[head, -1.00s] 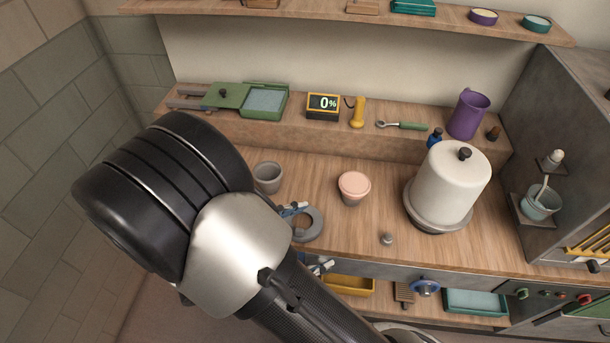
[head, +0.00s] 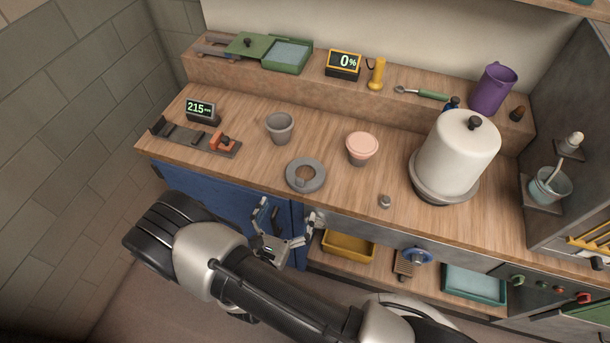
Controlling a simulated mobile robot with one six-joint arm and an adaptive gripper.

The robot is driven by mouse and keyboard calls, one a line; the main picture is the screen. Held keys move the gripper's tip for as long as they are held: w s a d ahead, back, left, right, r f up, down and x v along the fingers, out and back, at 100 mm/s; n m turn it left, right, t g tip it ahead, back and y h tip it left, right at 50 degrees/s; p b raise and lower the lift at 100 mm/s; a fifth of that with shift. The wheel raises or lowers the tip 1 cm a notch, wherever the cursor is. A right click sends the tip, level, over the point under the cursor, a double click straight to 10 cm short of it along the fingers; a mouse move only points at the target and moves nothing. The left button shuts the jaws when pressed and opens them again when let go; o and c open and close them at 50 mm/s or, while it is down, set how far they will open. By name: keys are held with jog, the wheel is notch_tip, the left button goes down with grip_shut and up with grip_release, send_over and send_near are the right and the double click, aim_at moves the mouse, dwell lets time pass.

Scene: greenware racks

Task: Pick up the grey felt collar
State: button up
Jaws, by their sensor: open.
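The grey felt collar (head: 292,176) is a flat ring with a gap-like notch at its centre. It lies on the wooden worktop near the front edge, in the middle of the head view. My gripper (head: 284,220) is open and empty. In the picture it is just below and left of the collar, in front of the blue cabinet, apart from the collar. The collar is fully in sight.
A grey cup (head: 280,128) stands behind the collar, and a pink-topped cup (head: 361,148) to its right. A small grey knob (head: 384,201) and a white domed jar (head: 455,150) stand further right. A measuring fixture (head: 190,138) lies left. Worktop around the collar is clear.

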aim_at(299, 183)
jog(key=x, duration=0.4)
jog(key=shift+r+b+x, duration=0.15)
jog(key=shift+b+x, duration=0.3)
jog(key=shift+x, duration=0.95)
jog(key=shift+r+b+x, duration=0.15)
jog(key=shift+b+x, duration=0.3)
jog(key=shift+x, duration=0.95)
jog(key=shift+a, duration=0.1)
jog(key=shift+c, duration=0.5)
jog(key=c, duration=0.8)
